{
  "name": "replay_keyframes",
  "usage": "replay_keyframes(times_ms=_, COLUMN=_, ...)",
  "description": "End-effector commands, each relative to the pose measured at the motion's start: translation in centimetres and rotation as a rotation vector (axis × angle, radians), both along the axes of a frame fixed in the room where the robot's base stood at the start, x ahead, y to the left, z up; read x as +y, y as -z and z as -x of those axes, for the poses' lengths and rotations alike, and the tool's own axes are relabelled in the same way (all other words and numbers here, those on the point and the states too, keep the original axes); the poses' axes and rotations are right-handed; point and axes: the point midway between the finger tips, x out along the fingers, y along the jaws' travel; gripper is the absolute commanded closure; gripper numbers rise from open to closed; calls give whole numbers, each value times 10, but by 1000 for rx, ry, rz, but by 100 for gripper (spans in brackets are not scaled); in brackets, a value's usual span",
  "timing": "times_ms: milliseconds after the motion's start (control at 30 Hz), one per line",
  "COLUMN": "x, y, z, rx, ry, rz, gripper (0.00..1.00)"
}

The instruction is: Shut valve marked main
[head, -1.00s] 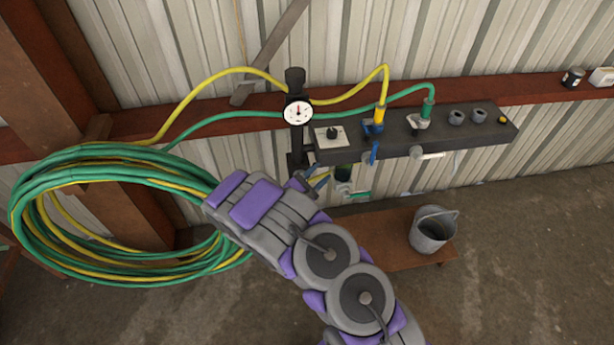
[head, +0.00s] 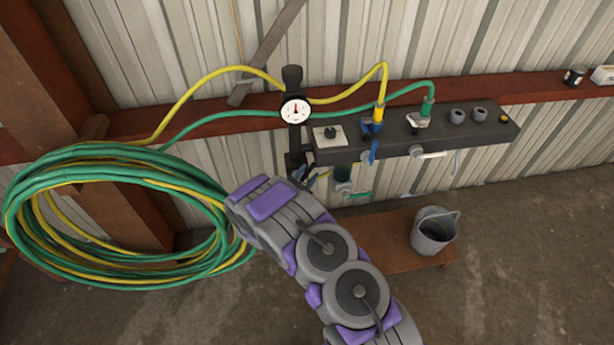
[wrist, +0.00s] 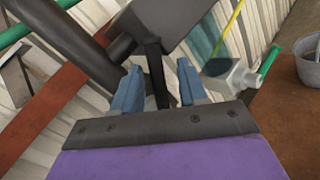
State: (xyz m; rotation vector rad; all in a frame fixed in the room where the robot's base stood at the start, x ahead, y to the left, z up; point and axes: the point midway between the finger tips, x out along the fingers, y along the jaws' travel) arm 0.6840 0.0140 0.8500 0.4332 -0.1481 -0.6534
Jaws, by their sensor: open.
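No label reading "main" is legible. A dark manifold (head: 450,128) on the wall carries a blue lever (head: 373,152), a white lever (head: 431,155) and a green-handled valve (head: 357,195) below its left end. The green handle also shows in the wrist view (wrist: 269,60), right of my gripper. My gripper (wrist: 158,88) is open, its two blue fingers on either side of a narrow dark upright bar (wrist: 157,72). I cannot tell whether they touch it or whether it is a valve handle. In the head view my arm mostly hides the gripper, near the manifold's left end.
A round gauge (head: 295,111) stands on a dark upright pipe left of the manifold. Yellow and green hoses run to a large coil (head: 120,150) at left. A metal bucket (head: 434,232) stands on a low brown bench (head: 385,245). Floor at right is clear.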

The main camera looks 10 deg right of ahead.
Motion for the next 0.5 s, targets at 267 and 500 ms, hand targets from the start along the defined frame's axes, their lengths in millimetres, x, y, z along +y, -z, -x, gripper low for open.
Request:
replay_keyframes(times_ms=267, x=-1, y=0, z=-2, rx=0, ry=-1, rz=1, gripper=58)
replay_keyframes(times_ms=500, x=-3, y=0, z=-1, rx=-1, ry=0, rz=-2, gripper=79)
